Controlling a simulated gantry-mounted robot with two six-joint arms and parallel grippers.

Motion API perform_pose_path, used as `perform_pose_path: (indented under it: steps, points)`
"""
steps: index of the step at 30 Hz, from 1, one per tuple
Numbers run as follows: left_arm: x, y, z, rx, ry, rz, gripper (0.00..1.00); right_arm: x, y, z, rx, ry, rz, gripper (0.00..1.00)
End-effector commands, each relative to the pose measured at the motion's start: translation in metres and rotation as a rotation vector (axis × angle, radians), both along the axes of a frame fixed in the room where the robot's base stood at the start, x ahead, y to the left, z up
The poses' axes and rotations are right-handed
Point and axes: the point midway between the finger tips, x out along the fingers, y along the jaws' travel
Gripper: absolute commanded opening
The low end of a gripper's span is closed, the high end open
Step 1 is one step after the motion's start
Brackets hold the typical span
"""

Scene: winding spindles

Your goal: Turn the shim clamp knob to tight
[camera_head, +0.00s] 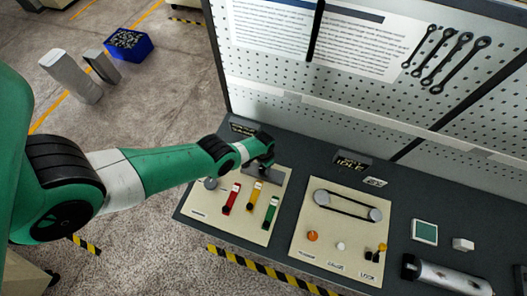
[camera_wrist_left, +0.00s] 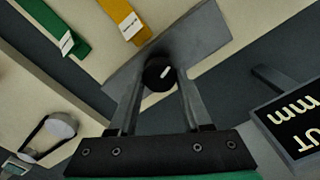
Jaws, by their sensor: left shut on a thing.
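The knob (camera_wrist_left: 158,73) is round and black with a white pointer mark, in front of a grey metal plate (camera_wrist_left: 205,38). My left gripper (camera_wrist_left: 160,82) has one finger on each side of the knob and is shut on it. The pointer slants up to the right in the left wrist view; I cannot read any scale beside it. In the head view my left gripper (camera_head: 264,163) is at the back of the left cream panel (camera_head: 211,208), and it hides the knob there. My right gripper is not in view.
Red (camera_head: 230,197), yellow (camera_head: 254,195) and green (camera_head: 271,211) labelled bars lie on the left panel. A dark display (camera_wrist_left: 294,126) stands close beside the gripper. The right panel (camera_head: 311,238) carries a belt on two pulleys. A pegboard (camera_head: 330,104) rises behind the bench.

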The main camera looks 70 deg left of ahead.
Motion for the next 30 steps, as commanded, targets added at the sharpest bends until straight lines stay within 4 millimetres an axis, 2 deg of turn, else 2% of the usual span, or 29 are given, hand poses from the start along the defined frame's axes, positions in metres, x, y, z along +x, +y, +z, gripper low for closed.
perform_pose_path:
  steps: [6,13,30]
  points:
    - [-0.0002,-0.0007,-0.0003,0.000,0.001,-0.166,0.00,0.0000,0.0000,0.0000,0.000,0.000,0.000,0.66]
    - [-0.0002,-0.0010,-0.0003,0.000,0.000,-0.282,0.00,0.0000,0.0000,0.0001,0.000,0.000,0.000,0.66]
    - [-0.0002,-0.0011,-0.0003,0.000,0.000,-0.342,0.00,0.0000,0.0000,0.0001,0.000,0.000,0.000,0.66]
